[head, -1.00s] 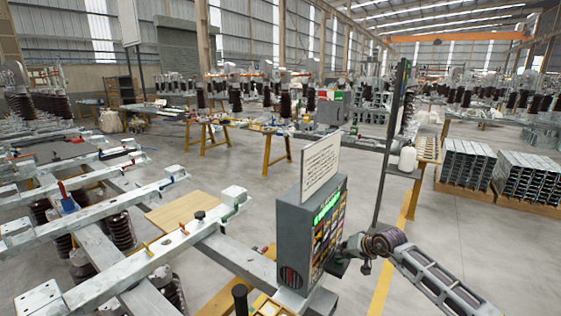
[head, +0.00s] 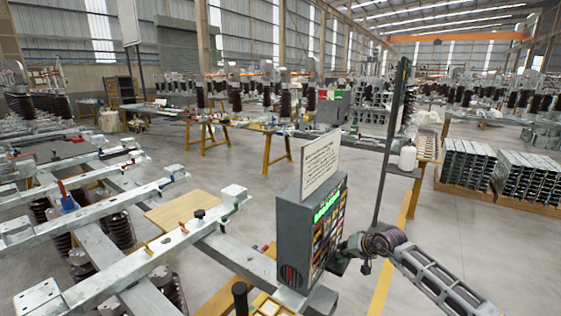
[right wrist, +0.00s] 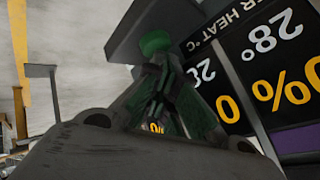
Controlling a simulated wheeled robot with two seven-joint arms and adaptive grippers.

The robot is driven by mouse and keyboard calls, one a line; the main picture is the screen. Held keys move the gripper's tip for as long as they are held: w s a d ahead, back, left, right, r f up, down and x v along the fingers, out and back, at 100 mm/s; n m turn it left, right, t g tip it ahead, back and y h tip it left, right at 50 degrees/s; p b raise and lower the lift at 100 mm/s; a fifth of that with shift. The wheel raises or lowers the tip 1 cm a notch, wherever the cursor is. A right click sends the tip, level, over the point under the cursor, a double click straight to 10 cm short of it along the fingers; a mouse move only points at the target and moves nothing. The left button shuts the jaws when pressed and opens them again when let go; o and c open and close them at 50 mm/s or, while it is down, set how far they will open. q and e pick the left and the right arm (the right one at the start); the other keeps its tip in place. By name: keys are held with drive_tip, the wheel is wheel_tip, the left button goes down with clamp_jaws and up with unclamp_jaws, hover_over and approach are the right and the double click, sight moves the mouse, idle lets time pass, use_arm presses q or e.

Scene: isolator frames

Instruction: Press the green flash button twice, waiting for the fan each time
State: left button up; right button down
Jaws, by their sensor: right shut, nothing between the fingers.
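A grey box (head: 293,243) with a lit, colourful front panel stands at the lower middle of the head view. A bright green strip (head: 327,208) crosses the top of that panel. My right gripper (head: 340,264) is at the panel's lower right side, small and partly hidden. In the right wrist view its dark green fingers (right wrist: 160,80) are shut and empty. Their tips are close to a round green button (right wrist: 156,42) on a dark grey housing (right wrist: 160,20). I cannot tell whether they touch it. My left gripper is not in view.
A white sign (head: 320,165) stands on the box. Panel readouts (right wrist: 265,40) show 28°. Open floor lies to the right.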

idle(0.3)
drive_tip(key=shift+r+p, duration=0.3)
drive_tip(key=shift+r, duration=0.7)
drive_tip(key=shift+r, duration=0.1)
drive_tip(key=shift+r, duration=0.9)
drive_tip(key=shift+r+p, duration=0.65)
drive_tip(key=shift+r, duration=1.35)
drive_tip(key=shift+r, duration=0.1)
wheel_tip(320, 180, up, 9)
drive_tip(key=p, duration=0.9)
drive_tip(key=shift+r+p, duration=0.45)
drive_tip(key=shift+p, duration=0.05)
